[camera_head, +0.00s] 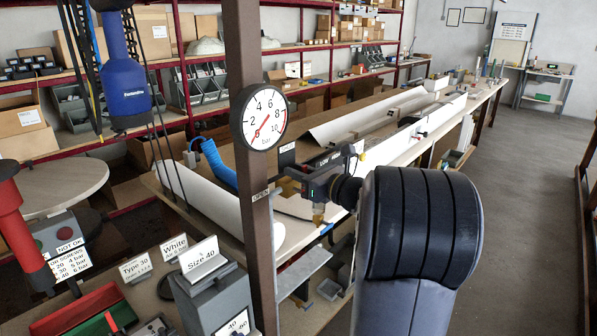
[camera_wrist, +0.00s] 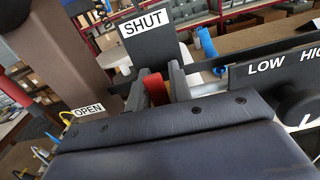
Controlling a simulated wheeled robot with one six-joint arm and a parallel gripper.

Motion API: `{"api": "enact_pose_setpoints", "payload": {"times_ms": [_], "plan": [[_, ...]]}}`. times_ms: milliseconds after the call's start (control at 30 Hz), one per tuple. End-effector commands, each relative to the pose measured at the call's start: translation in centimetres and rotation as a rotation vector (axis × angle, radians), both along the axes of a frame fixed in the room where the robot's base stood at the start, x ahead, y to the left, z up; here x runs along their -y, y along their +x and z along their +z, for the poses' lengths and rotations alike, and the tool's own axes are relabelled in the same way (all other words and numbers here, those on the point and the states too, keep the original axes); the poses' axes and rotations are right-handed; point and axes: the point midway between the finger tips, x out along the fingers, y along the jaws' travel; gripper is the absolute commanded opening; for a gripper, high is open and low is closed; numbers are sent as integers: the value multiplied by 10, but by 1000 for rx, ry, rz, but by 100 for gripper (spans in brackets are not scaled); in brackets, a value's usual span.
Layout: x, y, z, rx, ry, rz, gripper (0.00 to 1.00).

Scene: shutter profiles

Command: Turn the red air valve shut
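The red air valve handle (camera_wrist: 155,88) stands between the two grey fingers of my gripper (camera_wrist: 157,84) in the wrist view. The fingers sit close against both its sides, and its lower part is hidden behind my dark gripper body. A SHUT sign (camera_wrist: 143,28) is just beyond the handle, and an OPEN sign (camera_wrist: 88,110) is lower left. In the head view my gripper (camera_head: 302,182) is at the brass fittings beside the post, and the handle cannot be made out.
A brown post (camera_head: 247,65) stands close left of my gripper. A regulator with a LOW/HIGH plate (camera_wrist: 285,65) is close on the right. A long bench (camera_head: 385,140) runs behind, and a blue hanging tool (camera_head: 124,85) is at the left. The aisle floor at right is clear.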

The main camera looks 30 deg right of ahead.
Motion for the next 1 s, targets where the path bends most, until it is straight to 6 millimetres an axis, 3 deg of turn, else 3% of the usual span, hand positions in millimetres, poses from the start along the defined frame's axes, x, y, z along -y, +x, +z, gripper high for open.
{"api": "enact_pose_setpoints", "payload": {"times_ms": [200, 533, 1000], "plan": [[0, 0, 1, 2, -2, 0, 36], [4, -8, 0, 4, -4, -3, 36], [33, -86, -1, 3, -4, -4, 36]]}}
